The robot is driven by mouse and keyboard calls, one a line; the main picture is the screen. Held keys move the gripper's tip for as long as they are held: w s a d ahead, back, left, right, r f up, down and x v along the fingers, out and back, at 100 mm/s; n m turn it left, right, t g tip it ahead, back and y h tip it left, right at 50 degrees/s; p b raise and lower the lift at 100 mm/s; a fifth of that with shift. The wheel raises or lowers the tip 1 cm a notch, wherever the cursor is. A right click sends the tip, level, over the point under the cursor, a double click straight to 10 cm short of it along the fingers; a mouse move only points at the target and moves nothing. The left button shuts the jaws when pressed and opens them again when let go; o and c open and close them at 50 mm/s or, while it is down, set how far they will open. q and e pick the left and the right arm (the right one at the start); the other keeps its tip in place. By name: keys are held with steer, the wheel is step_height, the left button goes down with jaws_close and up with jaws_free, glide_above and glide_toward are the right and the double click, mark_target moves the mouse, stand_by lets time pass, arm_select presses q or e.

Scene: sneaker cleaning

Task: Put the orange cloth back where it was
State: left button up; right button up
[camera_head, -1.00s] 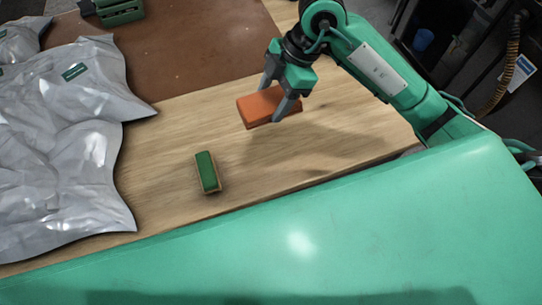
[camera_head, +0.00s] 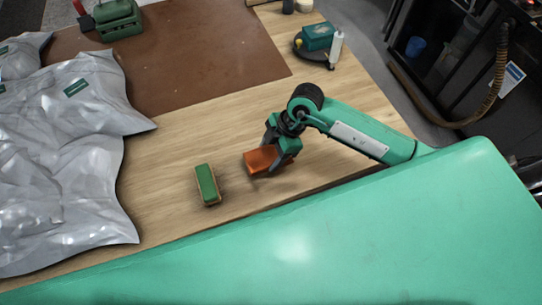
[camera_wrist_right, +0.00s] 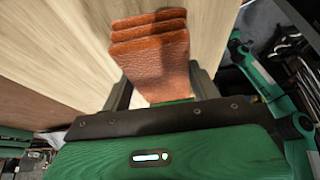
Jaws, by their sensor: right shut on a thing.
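The orange cloth (camera_head: 262,160) is a folded, layered block held in my right gripper (camera_head: 272,166), low over the wooden table, to the right of the green-topped brush. In the right wrist view the cloth (camera_wrist_right: 150,50) sticks out from between the two fingers (camera_wrist_right: 160,95), its folded layers at the far end. I cannot tell whether the cloth touches the table. My left gripper is not in view.
A green-topped brush (camera_head: 207,184) lies left of the cloth. Grey plastic bags (camera_head: 60,160) cover the table's left side. A brown mat (camera_head: 190,55) lies behind. A round dark tray (camera_head: 312,54) with a teal box and white bottle stands at the back right. Bare wood (camera_head: 190,125) lies between.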

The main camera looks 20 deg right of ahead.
mark_target(271, 159)
step_height(271, 159, down, 4)
steer(key=shift+r+p, duration=0.2)
steer(key=shift+p, duration=0.2)
steer(key=shift+f, duration=0.2)
steer(key=shift+f, duration=0.15)
steer(key=o, duration=0.9)
steer(key=shift+o, duration=0.2)
steer(key=b+v, duration=0.3)
steer(key=v, duration=0.9)
